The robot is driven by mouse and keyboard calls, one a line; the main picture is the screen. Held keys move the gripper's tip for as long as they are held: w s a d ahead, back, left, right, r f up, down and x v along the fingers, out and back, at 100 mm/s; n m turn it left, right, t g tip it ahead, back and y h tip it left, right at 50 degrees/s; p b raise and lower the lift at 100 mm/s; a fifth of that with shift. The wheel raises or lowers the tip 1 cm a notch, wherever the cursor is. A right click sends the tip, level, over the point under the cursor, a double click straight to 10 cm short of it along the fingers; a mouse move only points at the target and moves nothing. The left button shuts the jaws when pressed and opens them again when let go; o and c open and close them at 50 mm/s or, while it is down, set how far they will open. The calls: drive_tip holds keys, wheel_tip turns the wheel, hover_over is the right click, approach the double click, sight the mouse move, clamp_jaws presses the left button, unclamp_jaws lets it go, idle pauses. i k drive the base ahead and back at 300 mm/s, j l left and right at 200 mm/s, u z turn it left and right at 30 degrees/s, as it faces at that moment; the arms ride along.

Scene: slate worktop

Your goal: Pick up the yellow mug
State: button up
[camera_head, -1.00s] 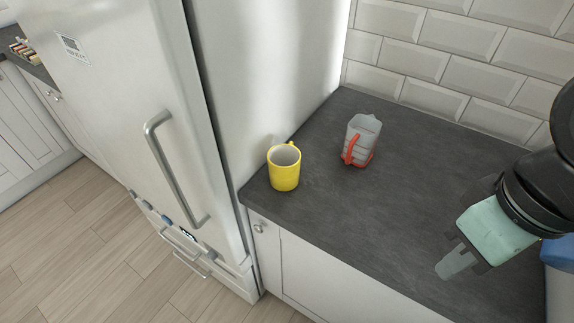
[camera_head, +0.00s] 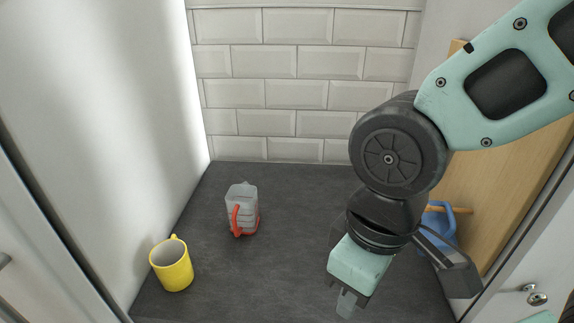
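The yellow mug (camera_head: 173,272) stands upright on the slate worktop (camera_head: 265,285) at the lower left, close to the front edge and the white side panel. Its handle shows at its far side. My gripper (camera_head: 346,303) hangs over the worktop to the right of the mug, well apart from it and pointing down. Its fingers are partly hidden by the gripper body, so I cannot tell whether they are open or shut. I see nothing held in it.
A clear measuring jug with a red handle (camera_head: 243,212) stands behind and right of the mug. A blue object (camera_head: 436,222) is at the right by a wooden board (camera_head: 500,190). A tiled wall (camera_head: 290,90) closes the back. The worktop between mug and gripper is clear.

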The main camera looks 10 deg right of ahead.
sight(170, 259)
drive_tip(key=j+z, duration=0.45)
drive_tip(key=j, duration=1.25)
